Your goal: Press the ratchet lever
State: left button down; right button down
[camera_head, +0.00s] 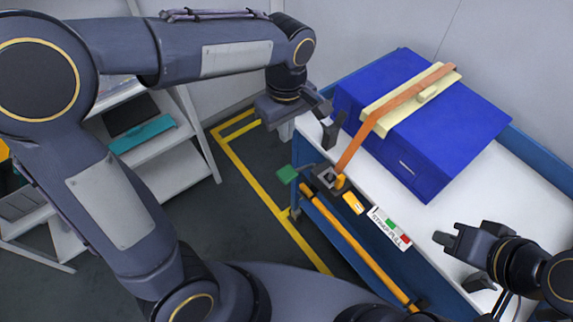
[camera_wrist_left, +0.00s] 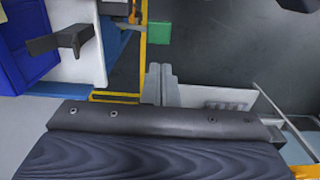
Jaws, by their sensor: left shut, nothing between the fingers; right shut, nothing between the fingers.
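The ratchet (camera_head: 328,179) is a dark metal piece at the table's edge, at the lower end of an orange strap (camera_head: 352,148). In the left wrist view the ratchet (camera_wrist_left: 115,8) shows at the top, partly cut off. A small orange part sits beside it; I cannot tell its exact form. My left gripper (camera_head: 286,132) is shut and empty, apart from the ratchet and above and left of it in the head view. Its closed fingers (camera_wrist_left: 160,85) show in the left wrist view. My right gripper (camera_head: 441,239) is shut and empty above the table's right part.
The strap crosses a cream bar (camera_head: 378,118) on a blue box (camera_head: 440,135) on the white table (camera_head: 440,215). A green plate (camera_head: 287,173) sticks out left of the ratchet. A dark bracket-like piece (camera_head: 335,131) is near the box. An orange rail (camera_head: 355,250) runs along the front.

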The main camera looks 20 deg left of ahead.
aim_at(286, 173)
pick_arm(q)
notch_tip(286, 173, down, 14)
jog(key=shift+f+b, duration=0.1)
jog(key=shift+b, duration=0.4)
dwell(0.3)
